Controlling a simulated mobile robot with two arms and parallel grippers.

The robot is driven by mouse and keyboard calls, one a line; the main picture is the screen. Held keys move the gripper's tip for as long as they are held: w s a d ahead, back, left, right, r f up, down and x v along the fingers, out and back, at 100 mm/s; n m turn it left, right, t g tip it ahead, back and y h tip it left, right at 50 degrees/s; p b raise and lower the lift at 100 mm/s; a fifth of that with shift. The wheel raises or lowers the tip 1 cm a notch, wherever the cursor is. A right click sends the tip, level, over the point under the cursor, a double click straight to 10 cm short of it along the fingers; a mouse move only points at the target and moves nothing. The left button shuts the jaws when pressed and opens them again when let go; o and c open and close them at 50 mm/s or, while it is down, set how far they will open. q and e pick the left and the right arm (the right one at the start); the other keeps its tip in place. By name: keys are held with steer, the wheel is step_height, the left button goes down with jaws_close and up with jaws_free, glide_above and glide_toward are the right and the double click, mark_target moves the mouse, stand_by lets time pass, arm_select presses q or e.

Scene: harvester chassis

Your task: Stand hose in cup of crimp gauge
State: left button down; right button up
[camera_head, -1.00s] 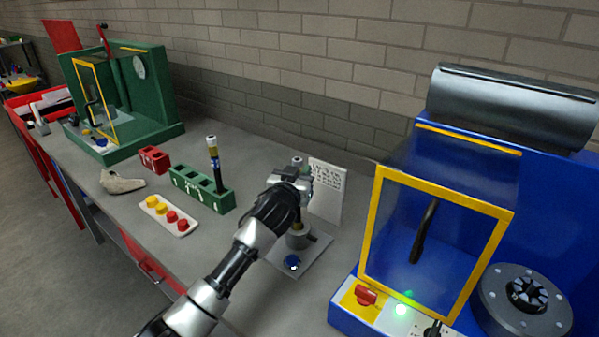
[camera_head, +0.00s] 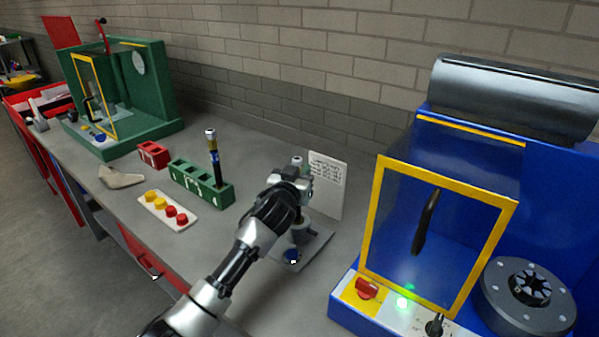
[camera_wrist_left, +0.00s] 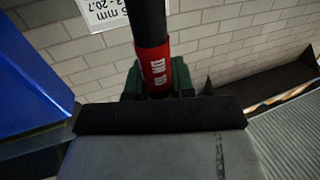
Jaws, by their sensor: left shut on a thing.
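My left gripper (camera_head: 298,183) is shut on a black hose, above the crimp gauge. The hose's upper end (camera_head: 297,161) shows above the gripper in the head view. In the left wrist view the hose (camera_wrist_left: 147,18) is upright, with a red printed band (camera_wrist_left: 154,68) just above the dark jaw. The crimp gauge has a grey base plate (camera_head: 316,246), a grey cup (camera_head: 301,233) and a blue knob (camera_head: 291,256). The cup is below the gripper. The hose's lower end is hidden, so I cannot tell how deep it sits. My right gripper is not in view.
A printed card (camera_head: 327,182) stands behind the gauge. A blue machine (camera_head: 345,315) with a yellow-framed guard stands close at right. At left are a green rack (camera_head: 211,190) holding another hose, a white tray (camera_head: 180,226) of caps and a red block (camera_head: 152,155).

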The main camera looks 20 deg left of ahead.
arm_select(q)
steer(key=c, duration=0.9)
jaws_free()
steer(key=shift+f, duration=0.1)
steer(key=shift+o, duration=0.2)
steer(key=shift+s+f, duration=0.15)
steer(key=shift+s, duration=0.45)
steer(key=s+b, duration=0.2)
steer(key=s, duration=0.7)
steer(key=shift+s+a, duration=0.2)
steer(key=shift+s, duration=0.1)
